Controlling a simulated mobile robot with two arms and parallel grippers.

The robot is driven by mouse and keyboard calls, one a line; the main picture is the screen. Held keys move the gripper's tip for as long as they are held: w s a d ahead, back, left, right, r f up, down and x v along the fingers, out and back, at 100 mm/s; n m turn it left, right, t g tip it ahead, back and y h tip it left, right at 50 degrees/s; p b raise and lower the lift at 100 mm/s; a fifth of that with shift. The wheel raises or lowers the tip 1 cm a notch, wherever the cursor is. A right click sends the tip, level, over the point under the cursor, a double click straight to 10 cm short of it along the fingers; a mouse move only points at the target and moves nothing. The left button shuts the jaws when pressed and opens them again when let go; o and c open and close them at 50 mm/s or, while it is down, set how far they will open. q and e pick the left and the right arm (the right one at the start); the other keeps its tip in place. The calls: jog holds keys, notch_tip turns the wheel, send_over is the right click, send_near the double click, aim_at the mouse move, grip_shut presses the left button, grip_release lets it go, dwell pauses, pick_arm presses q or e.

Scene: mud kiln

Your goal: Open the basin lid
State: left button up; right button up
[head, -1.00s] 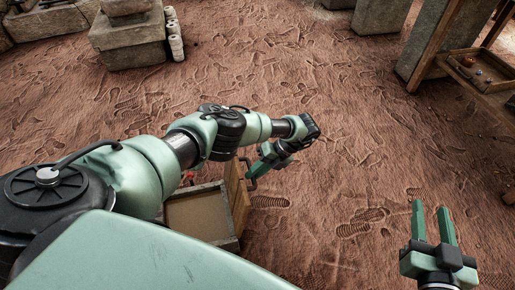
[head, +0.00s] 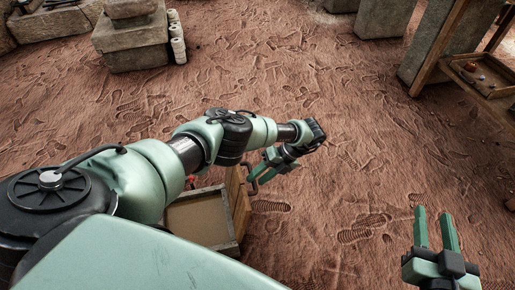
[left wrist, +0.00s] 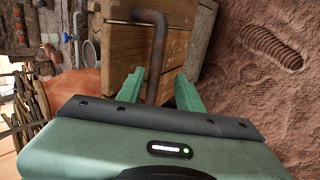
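The basin (head: 197,247) is a low wooden box beside my left forearm in the head view, with its sandy-coloured inside showing. Its wooden lid (head: 237,198) stands up on edge along the box's right side. My left gripper (head: 261,174) is at the lid's outer face. In the left wrist view the lid's planks (left wrist: 120,45) fill the middle, with a bent dark metal handle (left wrist: 157,45). The handle's bar runs between my two spread left fingers, with gaps visible on both sides. My right gripper (head: 435,228) is empty, its fingers apart, at the lower right.
Footprinted reddish ground lies open around the basin and between my grippers. Stone blocks (head: 132,40) stand at the upper left beside a pale stack (head: 177,38). A wooden stand with a tray (head: 490,82) is at the upper right. Hanging tools (left wrist: 75,30) show in the left wrist view.

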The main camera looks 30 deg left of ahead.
pick_arm(q)
jog(key=v, duration=0.6)
jog(key=shift+w+d+r, duration=0.2)
jog(key=shift+d+r, duration=0.05)
